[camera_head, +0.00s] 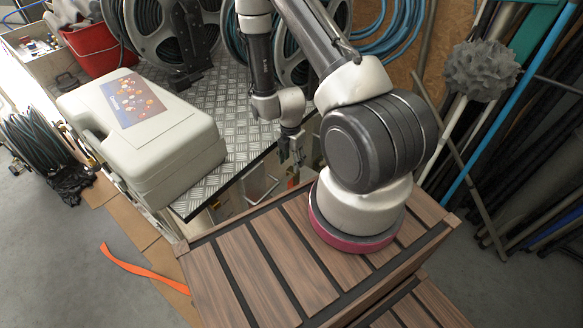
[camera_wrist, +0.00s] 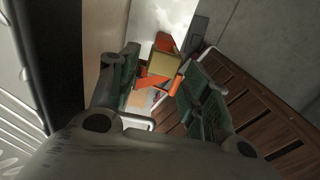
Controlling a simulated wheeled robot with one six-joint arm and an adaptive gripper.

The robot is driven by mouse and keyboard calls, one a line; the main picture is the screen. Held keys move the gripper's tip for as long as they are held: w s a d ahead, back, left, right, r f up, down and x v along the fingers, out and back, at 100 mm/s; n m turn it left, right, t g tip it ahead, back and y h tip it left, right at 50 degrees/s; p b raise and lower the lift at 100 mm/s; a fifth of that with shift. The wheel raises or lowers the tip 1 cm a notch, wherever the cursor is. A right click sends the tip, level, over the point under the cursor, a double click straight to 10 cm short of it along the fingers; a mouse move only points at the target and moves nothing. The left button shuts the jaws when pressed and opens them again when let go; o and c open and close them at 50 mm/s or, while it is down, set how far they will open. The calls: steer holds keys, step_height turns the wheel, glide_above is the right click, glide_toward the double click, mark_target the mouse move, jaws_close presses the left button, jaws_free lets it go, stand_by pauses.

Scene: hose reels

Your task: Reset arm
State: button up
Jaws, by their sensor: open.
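My gripper (camera_head: 291,146) hangs from my folded arm, pointing down at the front edge of the checker-plate worktop, beside the slatted wooden platform that carries my arm's base. In the wrist view its two dark fingers (camera_wrist: 152,92) are apart, with nothing held between them. Beyond the fingertips in the wrist view are an orange item (camera_wrist: 150,79) and a yellowish box-shaped item (camera_wrist: 164,62), apart from the fingers. I cannot tell exactly what these two are.
A pale case (camera_head: 170,150) sits on the checker-plate worktop (camera_head: 212,92), left of my gripper. Hose reels (camera_head: 165,25) stand behind. A red bucket (camera_head: 97,47) is at far left. An orange strap (camera_head: 140,268) lies lower left. Poles and a grey mop (camera_head: 482,70) lean at right.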

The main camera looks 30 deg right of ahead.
steer(key=shift+r, duration=1.1)
